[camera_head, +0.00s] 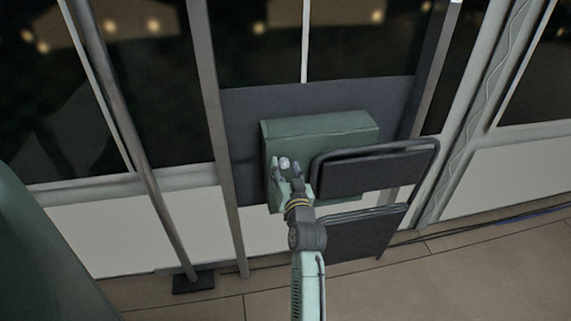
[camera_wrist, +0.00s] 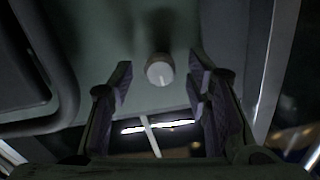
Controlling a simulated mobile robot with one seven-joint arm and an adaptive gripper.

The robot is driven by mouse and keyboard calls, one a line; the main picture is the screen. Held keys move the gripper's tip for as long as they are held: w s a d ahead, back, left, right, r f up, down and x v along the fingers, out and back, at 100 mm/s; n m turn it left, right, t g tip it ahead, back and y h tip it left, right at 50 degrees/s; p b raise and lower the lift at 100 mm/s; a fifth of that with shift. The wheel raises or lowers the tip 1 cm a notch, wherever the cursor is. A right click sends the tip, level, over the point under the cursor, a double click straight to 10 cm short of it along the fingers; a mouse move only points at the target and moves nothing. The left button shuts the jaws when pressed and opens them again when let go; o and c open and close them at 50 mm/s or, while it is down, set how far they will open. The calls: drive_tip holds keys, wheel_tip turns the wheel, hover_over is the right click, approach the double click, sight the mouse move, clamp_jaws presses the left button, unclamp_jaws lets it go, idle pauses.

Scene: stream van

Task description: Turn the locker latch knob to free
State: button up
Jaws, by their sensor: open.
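The locker (camera_head: 320,127) is a green box mounted on a dark panel. Its latch knob (camera_head: 284,163) is small, round and whitish, on the locker's front face toward the left. In the wrist view the knob (camera_wrist: 160,70) has a pale face with a thin light line pointing down toward the gripper. My gripper (camera_head: 287,168) is at the locker front. In the wrist view my gripper (camera_wrist: 160,82) is open, with one finger on each side of the knob and a gap to both. I cannot tell how deep the fingers reach around it.
A dark folding chair (camera_head: 375,172) stands close to the right of my gripper, in front of the locker; its frame (camera_wrist: 62,80) shows at left in the wrist view. Metal posts (camera_head: 217,135) rise at left. A cable (camera_head: 480,222) runs along the floor at right.

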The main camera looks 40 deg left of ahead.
drive_tip(key=shift+w+a, duration=0.3)
drive_tip(key=shift+a, duration=0.1)
clamp_jaws()
idle(0.4)
